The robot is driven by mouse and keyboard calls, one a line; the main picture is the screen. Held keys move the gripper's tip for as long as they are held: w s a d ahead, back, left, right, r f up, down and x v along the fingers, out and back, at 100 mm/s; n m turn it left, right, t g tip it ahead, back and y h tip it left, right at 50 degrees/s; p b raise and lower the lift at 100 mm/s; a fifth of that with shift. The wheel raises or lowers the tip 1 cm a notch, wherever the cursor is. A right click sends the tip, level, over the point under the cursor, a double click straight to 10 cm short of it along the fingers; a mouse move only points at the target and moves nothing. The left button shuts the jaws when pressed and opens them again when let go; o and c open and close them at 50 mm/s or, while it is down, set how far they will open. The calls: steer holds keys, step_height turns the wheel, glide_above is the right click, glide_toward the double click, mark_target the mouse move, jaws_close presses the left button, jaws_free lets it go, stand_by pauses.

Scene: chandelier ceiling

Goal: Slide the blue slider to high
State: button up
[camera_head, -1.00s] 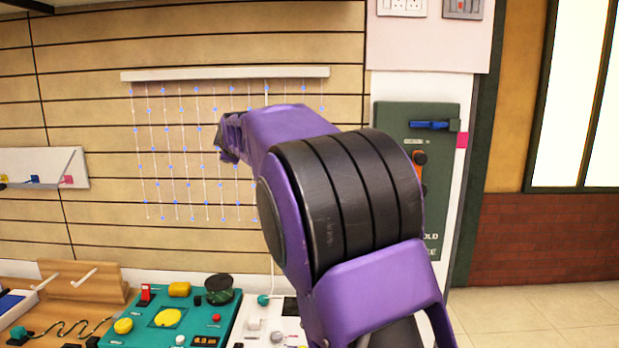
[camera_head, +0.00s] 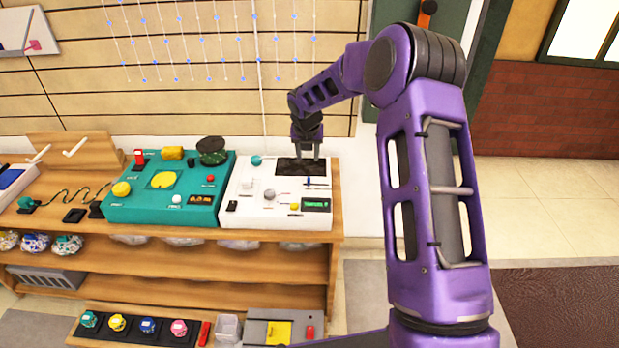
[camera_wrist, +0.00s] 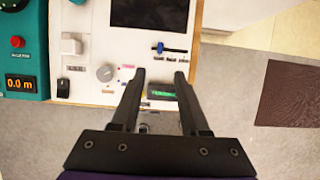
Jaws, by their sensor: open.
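The blue slider (camera_wrist: 160,47) sits on a dark horizontal track on the white panel, towards the track's left end in the wrist view. It also shows as a small blue spot in the head view (camera_head: 308,181). Any labels at the track are too small to read. My gripper (camera_wrist: 159,73) is open, with nothing between its fingers. Its fingertips point down over the panel and appear just below the slider in the wrist view. In the head view my gripper (camera_head: 307,153) appears above the panel's back right, apart from the slider.
The white panel (camera_head: 240,208) also carries a black screen (camera_head: 299,167), a knob (camera_wrist: 105,73), a white switch (camera_wrist: 71,45) and a green display (camera_head: 315,204). A teal panel (camera_head: 150,212) stands to its left. The wooden shelf (camera_head: 338,200) ends just right of the white panel.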

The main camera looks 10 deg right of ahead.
mark_target(309, 179)
steer(key=b+x, duration=0.2)
steer(key=x, duration=1.2)
steer(key=shift+w+d+f, duration=0.1)
steer(key=shift+w+f, duration=0.05)
jaws_close()
stand_by(0.8)
